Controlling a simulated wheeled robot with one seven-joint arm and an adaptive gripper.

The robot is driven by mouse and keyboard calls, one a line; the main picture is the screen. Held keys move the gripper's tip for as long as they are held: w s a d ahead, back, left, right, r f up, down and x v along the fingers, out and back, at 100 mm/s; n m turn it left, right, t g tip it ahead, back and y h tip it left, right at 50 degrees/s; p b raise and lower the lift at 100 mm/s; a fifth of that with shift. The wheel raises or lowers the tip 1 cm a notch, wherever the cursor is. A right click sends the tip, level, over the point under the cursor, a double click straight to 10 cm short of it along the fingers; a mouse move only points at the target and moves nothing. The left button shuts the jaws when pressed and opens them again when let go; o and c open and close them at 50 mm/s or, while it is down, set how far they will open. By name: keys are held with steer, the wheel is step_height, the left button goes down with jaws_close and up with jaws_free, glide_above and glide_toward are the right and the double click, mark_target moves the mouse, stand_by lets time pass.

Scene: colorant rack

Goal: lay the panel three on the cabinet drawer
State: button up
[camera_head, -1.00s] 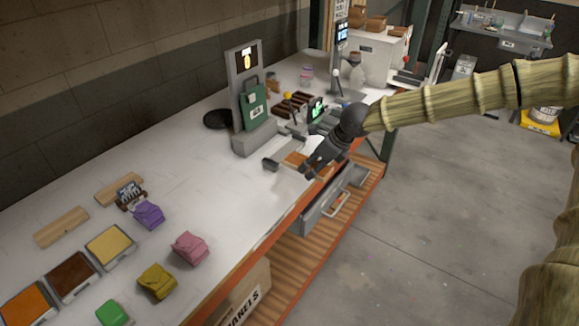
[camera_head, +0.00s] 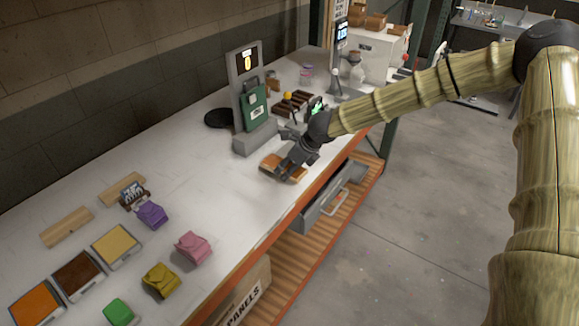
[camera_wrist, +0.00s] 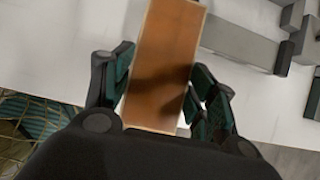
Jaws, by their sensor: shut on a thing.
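A flat orange-brown panel (camera_head: 270,162) is in my gripper (camera_head: 284,174) at the table's front edge. The wrist view shows the panel (camera_wrist: 166,60) lengthwise between my two fingers (camera_wrist: 160,105), which are closed against its sides. No number shows on it. I cannot tell whether it touches the tabletop or is just above it. The grey cabinet drawer (camera_head: 322,208) is pulled open under the front edge, to the right of and below my gripper. Its inside is mostly hidden in the head view. The wrist view does not clearly show the drawer.
A grey stand with a green pouch (camera_head: 256,110) rises behind my gripper. A cardboard box marked PANELS (camera_head: 240,300) is below. The white tabletop's middle (camera_head: 215,190) is clear.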

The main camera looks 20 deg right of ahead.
steer(key=shift+f, duration=0.35)
steer(key=shift+f, duration=0.1)
steer(key=o, duration=1)
steer(key=shift+o, duration=0.2)
